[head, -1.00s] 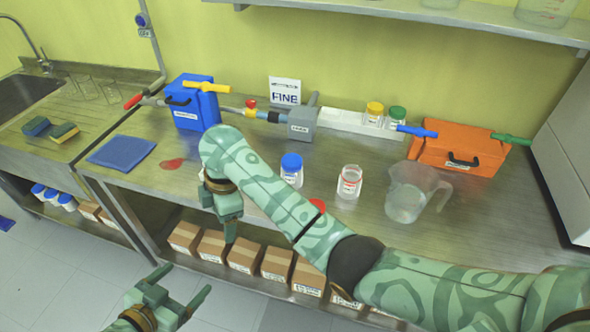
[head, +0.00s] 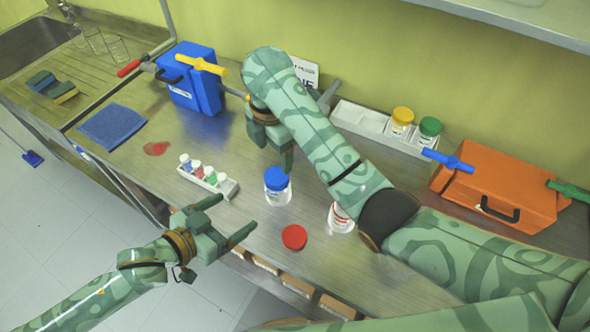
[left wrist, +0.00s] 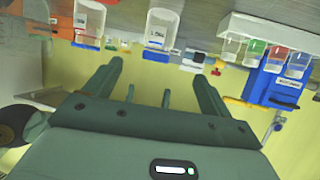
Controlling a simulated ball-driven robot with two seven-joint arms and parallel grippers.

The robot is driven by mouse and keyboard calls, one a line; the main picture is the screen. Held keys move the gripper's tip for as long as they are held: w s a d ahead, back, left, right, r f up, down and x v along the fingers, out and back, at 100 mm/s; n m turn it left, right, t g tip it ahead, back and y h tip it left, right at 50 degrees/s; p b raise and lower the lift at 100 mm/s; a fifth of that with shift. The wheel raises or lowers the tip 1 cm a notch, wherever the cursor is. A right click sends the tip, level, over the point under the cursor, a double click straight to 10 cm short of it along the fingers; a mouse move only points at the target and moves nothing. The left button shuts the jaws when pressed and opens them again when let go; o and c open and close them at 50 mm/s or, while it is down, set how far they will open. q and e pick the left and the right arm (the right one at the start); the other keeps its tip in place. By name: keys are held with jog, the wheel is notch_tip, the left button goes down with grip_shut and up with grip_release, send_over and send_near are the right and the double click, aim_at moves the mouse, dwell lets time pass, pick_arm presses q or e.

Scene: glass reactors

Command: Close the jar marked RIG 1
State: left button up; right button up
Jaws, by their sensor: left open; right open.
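An open clear jar with red markings (head: 341,218) stands on the bench, partly hidden by my right arm; I cannot read its label. A loose red lid (head: 294,237) lies flat on the bench in front of it. A clear jar with a blue lid (head: 277,187) stands to their left. My left gripper (head: 236,213) is open and empty, left of the red lid, near the bench's front edge. My right gripper (head: 277,155) is open, behind the blue-lidded jar, partly hidden by its arm. In the left wrist view the open fingers (left wrist: 157,68) hold nothing.
A white rack of several small vials (head: 208,178) stands left of the jars. A blue box (head: 190,85) and an orange box (head: 495,185) stand at the back. A white tray (head: 360,120) holds yellow- and green-lidded jars. A red spill (head: 157,148) and blue cloth (head: 113,126) lie left.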

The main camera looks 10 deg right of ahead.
aim_at(278, 184)
jog(key=shift+s+d+r, duration=0.15)
jog(key=shift+d, duration=0.2)
jog(key=shift+a, duration=0.55)
pick_arm(q)
jog(key=x, duration=1.6)
jog(key=shift+d+r, duration=0.15)
jog(key=shift+d, duration=0.05)
pick_arm(e)
jog(key=shift+d, duration=0.25)
pick_arm(q)
grip_shut()
pick_arm(e)
jog(key=n, duration=0.4)
